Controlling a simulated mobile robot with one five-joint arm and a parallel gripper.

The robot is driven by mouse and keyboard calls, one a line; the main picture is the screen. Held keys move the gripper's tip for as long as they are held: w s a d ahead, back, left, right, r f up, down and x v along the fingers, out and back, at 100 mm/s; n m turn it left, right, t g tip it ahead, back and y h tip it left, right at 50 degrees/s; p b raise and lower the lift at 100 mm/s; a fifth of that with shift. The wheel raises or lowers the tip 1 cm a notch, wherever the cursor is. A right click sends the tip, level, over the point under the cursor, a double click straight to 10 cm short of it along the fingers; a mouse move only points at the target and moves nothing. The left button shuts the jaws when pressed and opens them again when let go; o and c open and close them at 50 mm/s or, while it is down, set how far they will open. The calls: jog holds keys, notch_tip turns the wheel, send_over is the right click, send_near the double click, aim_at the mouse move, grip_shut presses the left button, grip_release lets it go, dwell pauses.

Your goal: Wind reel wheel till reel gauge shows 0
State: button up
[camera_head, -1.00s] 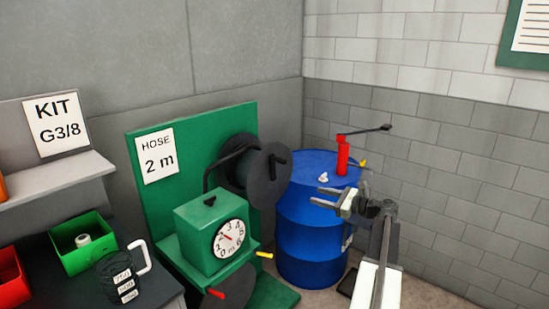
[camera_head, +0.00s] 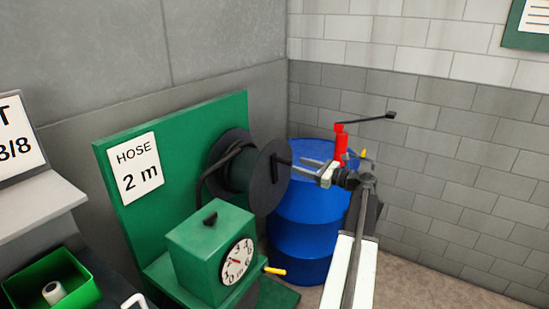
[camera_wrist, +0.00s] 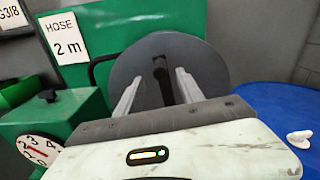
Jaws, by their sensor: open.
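The reel wheel (camera_head: 269,180) is a dark round disc on the green stand, with a dark handle peg standing out from its face. In the wrist view the wheel (camera_wrist: 168,50) fills the upper middle. My gripper (camera_head: 310,164) is open, just right of the wheel in the head view. In the wrist view its two fingers (camera_wrist: 155,88) lie either side of the dark handle peg (camera_wrist: 160,75); I cannot tell whether they touch it. The reel gauge (camera_head: 237,262) is a white dial with a red needle, which seems to point near 2. The gauge also shows in the wrist view (camera_wrist: 38,150).
A blue drum (camera_head: 302,225) with a red pump (camera_head: 341,147) stands right behind my gripper. A sign (camera_head: 136,168) reads HOSE 2 m. A green bin (camera_head: 50,285) sits at lower left.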

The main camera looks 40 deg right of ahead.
aim_at(275, 158)
jog(key=x, duration=0.8)
jog(key=shift+s, duration=0.1)
grip_shut()
dwell(1.2)
